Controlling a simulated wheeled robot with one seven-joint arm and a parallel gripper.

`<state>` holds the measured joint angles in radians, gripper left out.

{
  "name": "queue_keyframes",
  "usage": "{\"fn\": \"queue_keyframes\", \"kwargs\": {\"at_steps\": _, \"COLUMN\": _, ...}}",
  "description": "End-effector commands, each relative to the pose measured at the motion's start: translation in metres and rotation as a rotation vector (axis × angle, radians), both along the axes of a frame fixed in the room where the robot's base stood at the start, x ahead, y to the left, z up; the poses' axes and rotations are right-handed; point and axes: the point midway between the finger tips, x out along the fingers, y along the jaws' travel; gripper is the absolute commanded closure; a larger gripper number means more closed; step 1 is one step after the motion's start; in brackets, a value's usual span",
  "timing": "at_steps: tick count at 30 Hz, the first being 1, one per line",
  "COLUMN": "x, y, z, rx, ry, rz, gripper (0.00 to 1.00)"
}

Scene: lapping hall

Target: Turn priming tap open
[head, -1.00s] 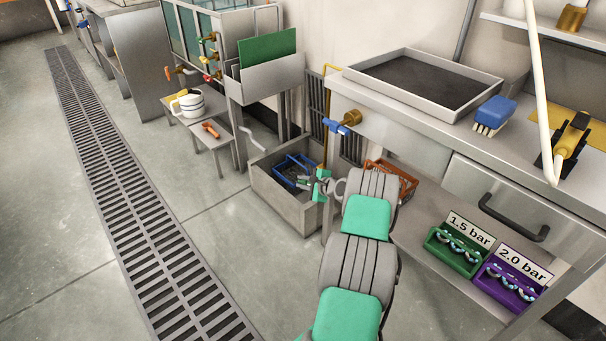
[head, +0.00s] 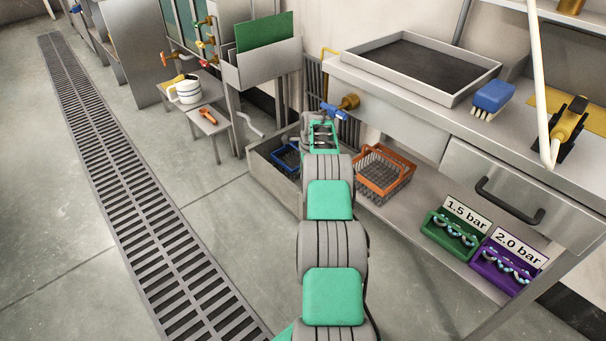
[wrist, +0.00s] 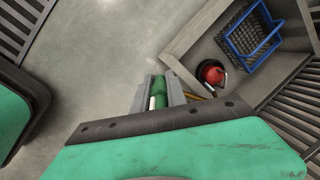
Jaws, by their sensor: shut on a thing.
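Which tap is the priming tap is not labelled. A brass tap with a blue handle (head: 334,112) sticks out from the front of the steel bench. My gripper (head: 321,124) is just below and left of that handle in the head view; I cannot tell whether they touch. In the wrist view my gripper (wrist: 159,93) is shut on a small green piece (wrist: 159,86) with a pale part, mostly hidden between the fingers. No blue handle shows there. Taps with green, yellow, red and orange handles (head: 205,44) are on the rack at the left.
A grey basin (wrist: 185,45) stands below, with a blue wire basket (wrist: 250,43) and a round red object (wrist: 211,74) in it. An orange basket (head: 383,173) sits on the lower shelf. A black-bottomed tray (head: 425,66) lies on the bench. Floor is clear around the drain grate (head: 130,180).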

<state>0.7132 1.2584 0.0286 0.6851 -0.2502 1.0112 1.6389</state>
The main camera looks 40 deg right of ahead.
Motion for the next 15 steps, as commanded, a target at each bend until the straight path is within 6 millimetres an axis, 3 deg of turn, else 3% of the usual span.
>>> {"fn": "queue_keyframes", "kwargs": {"at_steps": 4, "x": 0.003, "y": -0.0042, "z": -0.0074, "rx": -0.011, "ry": 0.061, "rz": 0.0, "gripper": 1.0}}
{"fn": "queue_keyframes", "kwargs": {"at_steps": 15, "x": -0.0018, "y": -0.0033, "z": 0.0002, "rx": -0.012, "ry": 0.137, "rz": -0.008, "gripper": 1.0}}
